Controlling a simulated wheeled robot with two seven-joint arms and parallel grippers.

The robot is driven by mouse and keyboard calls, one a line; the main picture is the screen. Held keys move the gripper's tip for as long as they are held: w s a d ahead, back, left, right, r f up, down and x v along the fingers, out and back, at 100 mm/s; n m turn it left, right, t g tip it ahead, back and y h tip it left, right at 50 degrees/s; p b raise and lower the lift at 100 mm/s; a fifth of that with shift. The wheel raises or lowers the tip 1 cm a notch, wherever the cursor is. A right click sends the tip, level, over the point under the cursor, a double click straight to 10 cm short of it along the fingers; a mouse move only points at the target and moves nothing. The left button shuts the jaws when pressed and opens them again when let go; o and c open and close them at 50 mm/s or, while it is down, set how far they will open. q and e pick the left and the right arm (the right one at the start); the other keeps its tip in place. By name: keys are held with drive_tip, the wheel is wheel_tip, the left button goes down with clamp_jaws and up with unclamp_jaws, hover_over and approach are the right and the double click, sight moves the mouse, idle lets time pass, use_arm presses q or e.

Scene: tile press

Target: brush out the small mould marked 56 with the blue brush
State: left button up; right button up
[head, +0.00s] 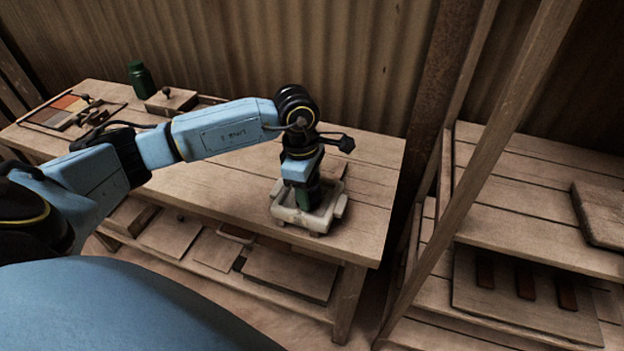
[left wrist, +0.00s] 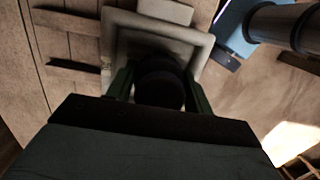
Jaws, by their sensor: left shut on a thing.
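A pale, square-rimmed mould (head: 318,221) sits on the workbench near its right end; it also shows in the left wrist view (left wrist: 112,32). I cannot read a number on it. My left gripper (head: 304,203) points down over and into the mould's open middle. In the left wrist view its green fingers (left wrist: 160,92) are shut on a dark rounded thing (left wrist: 160,75) within the rim. Its colour is too dark to tell, so I cannot confirm it is the blue brush. Its lower end is hidden. My right gripper is not in view.
The workbench (head: 220,185) is bare left of the mould. A green jar (head: 141,78), a knobbed wooden block (head: 171,101) and a tray of coloured tiles (head: 62,108) stand at its far left. Wooden shelves (head: 540,185) stand to the right, behind a slanting post (head: 480,165).

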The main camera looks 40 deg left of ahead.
use_arm(q)
drive_tip(key=shift+s+d, duration=0.15)
drive_tip(key=shift+s, duration=0.3)
drive_tip(key=shift+w+a+f+b, duration=0.1)
drive_tip(key=shift+w+a+b, duration=0.1)
drive_tip(key=shift+w+b, duration=0.4)
drive_tip(key=shift+w+a+b, duration=0.15)
drive_tip(key=shift+w+b, duration=0.2)
drive_tip(key=shift+w, duration=0.45)
drive_tip(key=shift+w+a, duration=0.25)
drive_tip(key=shift+w, duration=0.1)
wheel_tip(320, 180, up, 6)
drive_tip(key=p, duration=0.3)
drive_tip(key=shift+d+f+p, duration=0.1)
drive_tip(key=shift+d+p, duration=0.05)
drive_tip(key=shift+p, duration=0.15)
drive_tip(key=shift+r, duration=0.2)
